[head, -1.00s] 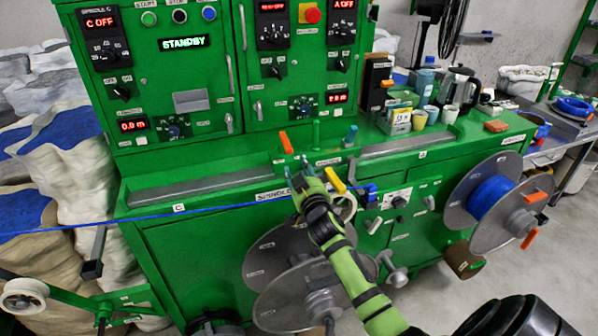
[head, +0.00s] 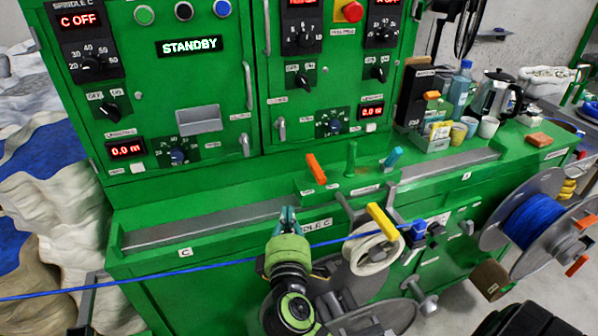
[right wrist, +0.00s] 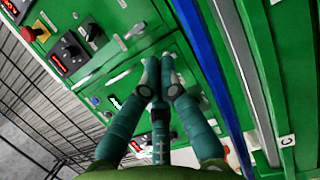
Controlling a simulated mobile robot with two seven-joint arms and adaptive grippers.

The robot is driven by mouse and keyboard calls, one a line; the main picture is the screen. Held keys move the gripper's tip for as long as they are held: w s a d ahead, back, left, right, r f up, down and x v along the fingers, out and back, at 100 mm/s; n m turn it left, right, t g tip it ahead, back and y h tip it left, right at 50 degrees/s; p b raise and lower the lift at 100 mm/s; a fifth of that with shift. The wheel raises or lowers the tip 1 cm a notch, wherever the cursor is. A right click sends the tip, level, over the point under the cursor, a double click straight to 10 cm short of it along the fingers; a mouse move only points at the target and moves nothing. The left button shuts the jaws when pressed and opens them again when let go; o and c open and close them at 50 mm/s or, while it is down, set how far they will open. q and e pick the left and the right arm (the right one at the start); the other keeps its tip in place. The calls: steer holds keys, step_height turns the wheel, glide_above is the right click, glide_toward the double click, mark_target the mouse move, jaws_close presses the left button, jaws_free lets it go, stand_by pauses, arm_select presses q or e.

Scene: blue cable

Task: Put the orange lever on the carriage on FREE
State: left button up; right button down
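The orange lever (head: 316,168) stands tilted to the left on the green carriage (head: 335,189), at the middle of the machine's ledge in the head view. A green post (head: 351,160) and a teal lever (head: 392,158) stand to its right. The label by the orange lever is too small to read. My right gripper (head: 288,214) is below and left of the lever, apart from it, pointing up at the machine. In the right wrist view its teal fingers (right wrist: 159,66) meet at the tips with nothing visible between them. The lever is not identifiable there. My left gripper is not in view.
The blue cable (head: 130,280) runs across the front, close by my right gripper, to a blue clamp (head: 418,230). A yellow lever (head: 383,222) sits beside a white roll (head: 373,250).

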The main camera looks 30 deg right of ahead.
mark_target(315, 174)
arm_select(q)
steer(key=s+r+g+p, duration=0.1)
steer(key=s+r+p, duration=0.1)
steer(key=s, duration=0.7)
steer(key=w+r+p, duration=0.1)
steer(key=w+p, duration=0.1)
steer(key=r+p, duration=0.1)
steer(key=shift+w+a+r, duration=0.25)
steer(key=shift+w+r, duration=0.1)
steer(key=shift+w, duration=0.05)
arm_select(e)
steer(key=w+d, duration=0.5)
steer(key=d, duration=0.4)
steer(key=shift+w+d+r, duration=0.2)
steer(key=shift+d, duration=0.1)
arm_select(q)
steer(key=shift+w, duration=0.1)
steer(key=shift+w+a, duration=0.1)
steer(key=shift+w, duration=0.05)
arm_select(e)
steer(key=shift+w, duration=0.15)
